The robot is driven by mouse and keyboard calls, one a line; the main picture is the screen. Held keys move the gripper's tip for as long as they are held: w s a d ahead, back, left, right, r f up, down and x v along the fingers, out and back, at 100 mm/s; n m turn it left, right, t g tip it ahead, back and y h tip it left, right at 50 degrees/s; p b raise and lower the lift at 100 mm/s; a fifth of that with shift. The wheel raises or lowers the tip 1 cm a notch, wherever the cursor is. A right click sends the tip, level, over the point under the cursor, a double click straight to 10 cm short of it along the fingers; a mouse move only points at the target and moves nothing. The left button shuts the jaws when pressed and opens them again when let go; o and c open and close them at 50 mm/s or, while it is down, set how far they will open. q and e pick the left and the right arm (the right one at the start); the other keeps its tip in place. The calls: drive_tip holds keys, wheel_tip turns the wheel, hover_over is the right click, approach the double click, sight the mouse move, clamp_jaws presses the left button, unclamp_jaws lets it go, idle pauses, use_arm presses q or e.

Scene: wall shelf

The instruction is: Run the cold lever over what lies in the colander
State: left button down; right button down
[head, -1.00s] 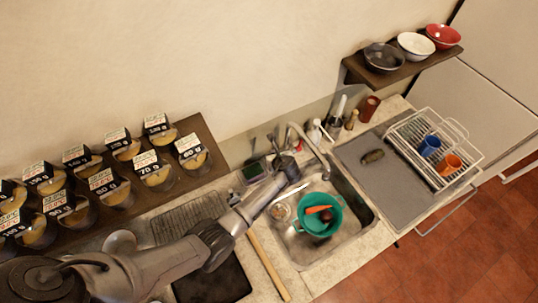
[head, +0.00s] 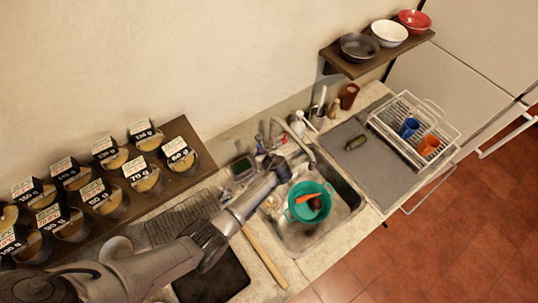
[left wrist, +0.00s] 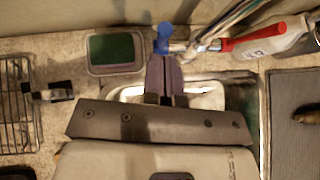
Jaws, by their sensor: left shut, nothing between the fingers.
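The teal colander (head: 295,212) sits in the metal sink (head: 345,213). A carrot (head: 304,199) and a dark round item (head: 315,204) lie in it. The faucet (head: 296,137) arches from behind the sink toward the colander; I see no water. The blue cold lever (left wrist: 163,38) is at the fingertips in the left wrist view; whether they touch it I cannot tell. A red lever-like piece (left wrist: 252,39) is to its right. My left gripper (head: 272,162) is at the sink's back left, fingers shut and empty; the fingers also show in the left wrist view (left wrist: 164,75).
A green sponge in a holder (head: 243,169) stands left of the gripper. Bottles and utensils (head: 318,108) stand behind the sink. A grey mat (head: 350,165) and dish rack (head: 455,134) are to the right. A shelf of labelled jars (head: 190,140) is at left.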

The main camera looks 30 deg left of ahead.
use_arm(q)
drive_tip(key=r+v, duration=0.1)
drive_tip(key=v, duration=0.9)
drive_tip(key=shift+a+r, duration=0.2)
drive_tip(key=shift+r, duration=0.05)
drive_tip(key=s+d+r+n+t+h, duration=0.1)
drive_tip(key=s+d+r+n+h, duration=0.2)
drive_tip(key=r+n, duration=0.65)
drive_tip(key=s+d+r+n+t+h, duration=0.1)
drive_tip(key=s+r+n+h, duration=0.3)
drive_tip(key=n, duration=1)
drive_tip(key=s+a+f+g, duration=0.1)
drive_tip(key=s+f, duration=0.1)
drive_tip(key=s, duration=0.6)
drive_tip(key=s+a+f+g+h, duration=0.1)
drive_tip(key=s+f+g, duration=0.1)
drive_tip(key=s, duration=0.7)
drive_tip(key=s+a+f+g+p, duration=0.1)
drive_tip(key=s+f, duration=0.3)
drive_tip(key=s, duration=0.5)
drive_tip(key=shift+s+a+g+h, duration=0.25)
drive_tip(key=shift+a+g+h, duration=0.05)
drive_tip(key=shift+a+h, duration=0.15)
